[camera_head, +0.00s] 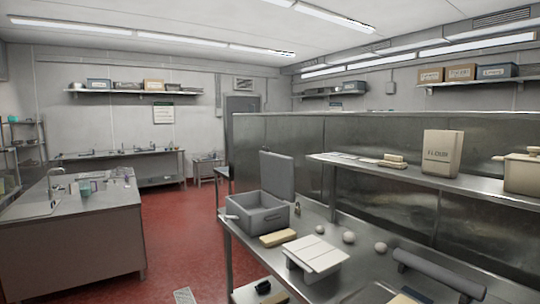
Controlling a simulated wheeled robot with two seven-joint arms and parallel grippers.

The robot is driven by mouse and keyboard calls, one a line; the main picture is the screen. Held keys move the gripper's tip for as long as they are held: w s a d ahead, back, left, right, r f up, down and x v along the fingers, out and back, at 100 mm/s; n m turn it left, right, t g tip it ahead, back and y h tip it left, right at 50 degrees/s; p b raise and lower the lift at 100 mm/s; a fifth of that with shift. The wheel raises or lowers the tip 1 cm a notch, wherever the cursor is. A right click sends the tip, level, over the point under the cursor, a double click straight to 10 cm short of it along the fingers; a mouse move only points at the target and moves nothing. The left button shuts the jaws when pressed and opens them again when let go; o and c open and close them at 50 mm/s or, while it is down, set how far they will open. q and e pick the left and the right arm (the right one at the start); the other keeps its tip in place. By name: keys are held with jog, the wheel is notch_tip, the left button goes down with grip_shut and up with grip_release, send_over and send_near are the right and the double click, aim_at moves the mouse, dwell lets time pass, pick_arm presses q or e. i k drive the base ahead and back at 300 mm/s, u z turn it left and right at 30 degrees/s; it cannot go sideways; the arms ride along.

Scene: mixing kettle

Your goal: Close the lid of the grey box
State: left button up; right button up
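The grey box (262,219) stands on the metal worktable at the centre of the head view. Its lid (277,174) is open and stands nearly upright at the back right side of the box. The box's open top faces up, and its inside looks empty from here, though its floor is only partly visible. Neither of my grippers shows in the head view, so nothing is seen touching the box or lid.
A tan block (277,238) lies just in front of the box. A shelf (430,174) with a flour bag (442,157) is above. Open red floor (180,235) lies left.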

aim_at(277, 170)
jog(key=u, duration=0.9)
jog(key=i, duration=5.2)
jog(key=z, duration=3.65)
